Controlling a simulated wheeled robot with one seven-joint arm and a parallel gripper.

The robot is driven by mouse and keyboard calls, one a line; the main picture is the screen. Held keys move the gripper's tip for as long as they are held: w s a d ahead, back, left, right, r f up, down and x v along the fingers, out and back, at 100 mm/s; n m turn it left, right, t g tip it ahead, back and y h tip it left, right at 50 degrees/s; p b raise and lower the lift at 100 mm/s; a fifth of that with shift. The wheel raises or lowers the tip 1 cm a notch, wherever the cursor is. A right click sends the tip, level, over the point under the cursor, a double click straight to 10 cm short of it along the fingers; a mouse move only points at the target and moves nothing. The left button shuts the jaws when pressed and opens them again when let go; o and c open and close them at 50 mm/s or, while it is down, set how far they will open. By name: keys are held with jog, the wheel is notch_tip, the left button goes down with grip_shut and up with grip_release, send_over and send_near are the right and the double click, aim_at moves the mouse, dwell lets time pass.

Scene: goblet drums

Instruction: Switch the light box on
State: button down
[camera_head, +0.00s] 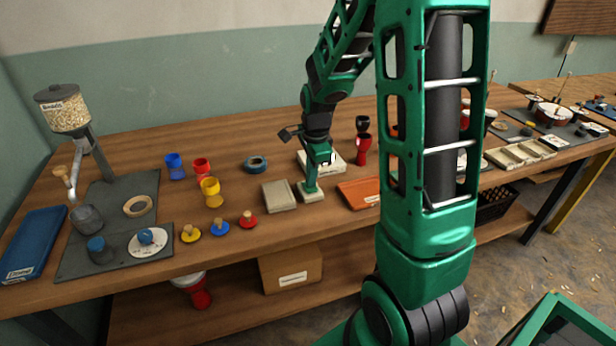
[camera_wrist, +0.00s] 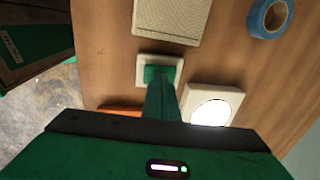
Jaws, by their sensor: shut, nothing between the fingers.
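The light box is a cream square block with a round white disc on top. In the head view the light box (camera_head: 333,165) stands just behind my gripper, partly hidden by it. In the wrist view the light box (camera_wrist: 232,95) shows its disc glowing bright white. A small pale switch plate (camera_head: 303,196) lies on the table in front of it; it also shows in the wrist view (camera_wrist: 143,60). My gripper (camera_head: 311,187) is shut and empty, pointing down with its green fingertips (camera_wrist: 160,77) at the middle of the plate. They look to be touching it, hiding its centre.
A beige textured pad (camera_head: 279,196) lies left of the plate, and an orange tray (camera_head: 358,194) lies right of it. A blue tape roll (camera_head: 255,163) and red cup (camera_head: 363,149) stand farther back. Coloured knobbed pieces sit near the front edge.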

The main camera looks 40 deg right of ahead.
jog(key=shift+r, duration=0.1)
notch_tip(320, 180, up, 14)
jog(key=w, duration=0.2)
jog(key=shift+d+f, duration=0.2)
jog(key=shift+d, duration=0.05)
jog(key=shift+s, duration=0.1)
dwell(0.6)
jog(key=s+a+f+n, duration=0.1)
jog(key=s+n, duration=0.6)
jog(key=s, duration=0.7)
jog(key=s+a+f+n+g, duration=0.1)
jog(key=s+n, duration=0.6)
jog(key=s, duration=0.8)
jog(key=shift+f+n+g+y, duration=0.3)
jog(key=shift+f+n, duration=0.1)
jog(key=shift+f, duration=0.25)
